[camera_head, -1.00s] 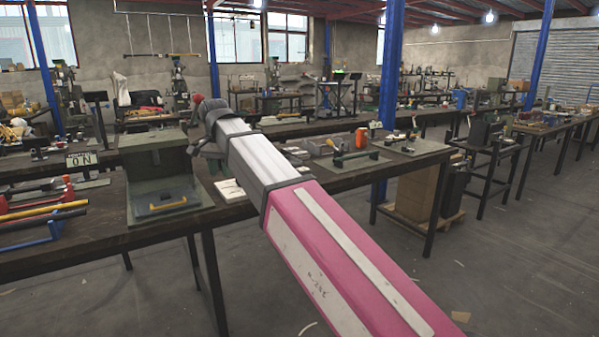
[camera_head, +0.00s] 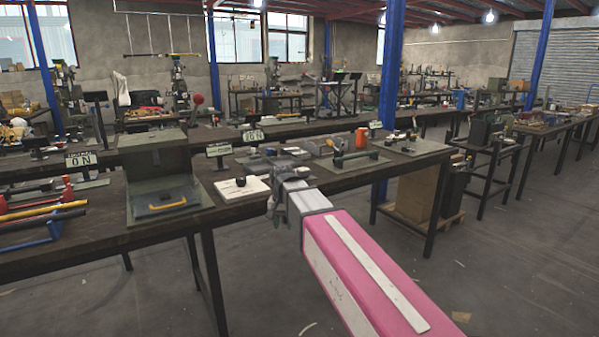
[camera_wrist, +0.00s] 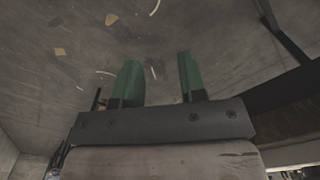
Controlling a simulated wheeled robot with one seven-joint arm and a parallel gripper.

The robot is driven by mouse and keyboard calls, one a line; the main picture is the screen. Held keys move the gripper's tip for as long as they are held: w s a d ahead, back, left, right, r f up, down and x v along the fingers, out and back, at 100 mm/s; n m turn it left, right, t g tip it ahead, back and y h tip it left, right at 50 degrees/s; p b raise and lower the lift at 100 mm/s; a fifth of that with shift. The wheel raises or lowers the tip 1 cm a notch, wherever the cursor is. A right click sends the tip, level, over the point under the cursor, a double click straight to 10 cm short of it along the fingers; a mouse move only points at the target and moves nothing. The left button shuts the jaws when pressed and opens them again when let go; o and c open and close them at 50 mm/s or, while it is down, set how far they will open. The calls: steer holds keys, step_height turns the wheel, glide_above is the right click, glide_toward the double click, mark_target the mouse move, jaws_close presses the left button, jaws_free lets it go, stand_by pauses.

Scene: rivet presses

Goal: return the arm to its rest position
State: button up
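My pink and grey arm reaches in from the lower right in the head view, with its grey wrist (camera_head: 290,197) near the front edge of the workbench (camera_head: 330,182). The fingertips are hidden in that view. In the wrist view my gripper (camera_wrist: 160,80) shows two green fingers set well apart. Nothing is between them, and the grey floor (camera_wrist: 220,40) lies beyond. The gripper is open and empty.
A green press box with a yellow handle (camera_head: 168,205) stands on the bench left of my wrist. A white board with a black knob (camera_head: 243,188) lies just left of it. An orange can (camera_head: 362,138) stands farther back.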

steer(key=s+d+f, duration=0.5)
steer(key=d+f, duration=0.6)
steer(key=d, duration=0.1)
steer(key=s+d+f+n, duration=0.1)
steer(key=s+d+f, duration=0.5)
steer(key=d+f, duration=0.5)
steer(key=shift+d+n, duration=0.3)
steer(key=shift+d, duration=0.5)
steer(key=shift+a, duration=0.1)
